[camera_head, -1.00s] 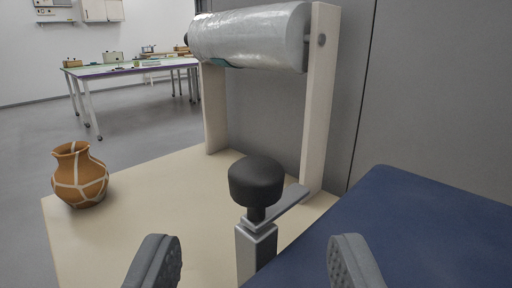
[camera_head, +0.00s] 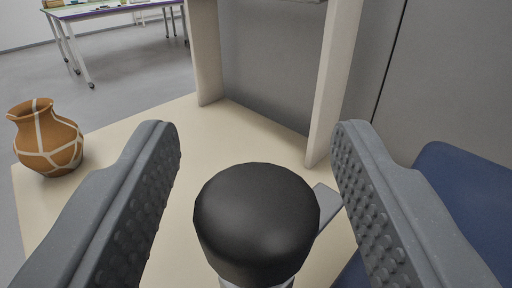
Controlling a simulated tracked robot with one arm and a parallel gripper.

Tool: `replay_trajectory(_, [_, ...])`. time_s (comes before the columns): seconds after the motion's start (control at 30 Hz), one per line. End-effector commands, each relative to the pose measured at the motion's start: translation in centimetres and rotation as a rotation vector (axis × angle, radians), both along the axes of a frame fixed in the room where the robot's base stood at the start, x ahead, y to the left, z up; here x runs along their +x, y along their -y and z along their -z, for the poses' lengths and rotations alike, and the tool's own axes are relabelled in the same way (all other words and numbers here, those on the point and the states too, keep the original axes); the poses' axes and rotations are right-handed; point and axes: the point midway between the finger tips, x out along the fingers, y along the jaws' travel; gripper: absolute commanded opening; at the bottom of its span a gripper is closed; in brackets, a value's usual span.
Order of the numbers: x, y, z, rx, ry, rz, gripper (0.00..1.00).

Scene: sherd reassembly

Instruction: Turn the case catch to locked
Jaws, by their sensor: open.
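The catch has a round black knob (camera_head: 257,222) at the lower middle of the view, with a flat grey lever (camera_head: 327,205) reaching out from beneath it to the right and back. Its metal post is mostly hidden under the knob. My gripper (camera_head: 255,140) is open, with one ridged grey finger to the left of the knob and one to the right. The fingers do not appear to touch the knob. The blue case (camera_head: 470,185) is at the right, partly hidden behind the right finger.
A mended orange-brown jar (camera_head: 48,138) stands at the left on the cream board (camera_head: 130,140). A pale stand (camera_head: 335,80) rises behind the knob against a grey wall. A table (camera_head: 110,10) stands far back.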

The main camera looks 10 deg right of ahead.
Motion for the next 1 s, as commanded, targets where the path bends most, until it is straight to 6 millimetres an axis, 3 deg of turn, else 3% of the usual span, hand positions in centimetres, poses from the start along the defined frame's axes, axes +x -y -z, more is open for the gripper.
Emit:
replay_trajectory(0.13, [-0.02, 0.0, -0.03, 0.0, 0.0, 0.0, 0.5])
replay_trajectory(0.3, [-0.02, 0.0, -0.03, 0.0, 0.0, 0.0, 0.06])
replay_trajectory(1.0, [0.02, -0.17, -0.56, -0.002, -0.004, 0.132, 0.06])
